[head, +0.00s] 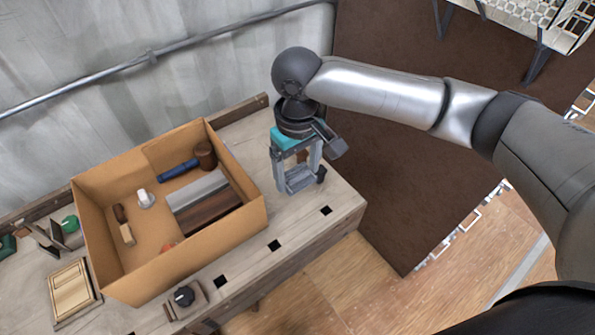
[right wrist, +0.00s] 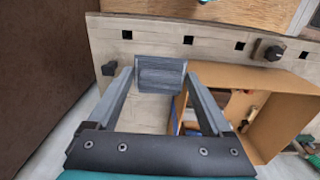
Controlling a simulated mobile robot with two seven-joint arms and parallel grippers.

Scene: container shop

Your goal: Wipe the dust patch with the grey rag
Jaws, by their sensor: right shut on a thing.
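My right gripper (head: 297,184) is over the right end of the wooden workbench (head: 340,205), pointing down. It is shut on the grey rag (right wrist: 160,73), which spans the gap between the two fingertips in the right wrist view. In the head view the rag (head: 299,181) is a small grey piece low between the fingers, at or just above the bench top; I cannot tell if it touches. I cannot make out the dust patch in either view. My left gripper is not in view.
An open cardboard box (head: 190,258) stands left of the gripper, holding a blue-handled mallet (head: 180,170), a grey and brown block and small pieces. A wooden tray (head: 73,292) lies at the left. Square holes line the bench's front edge. A wall rail (head: 150,58) runs behind.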

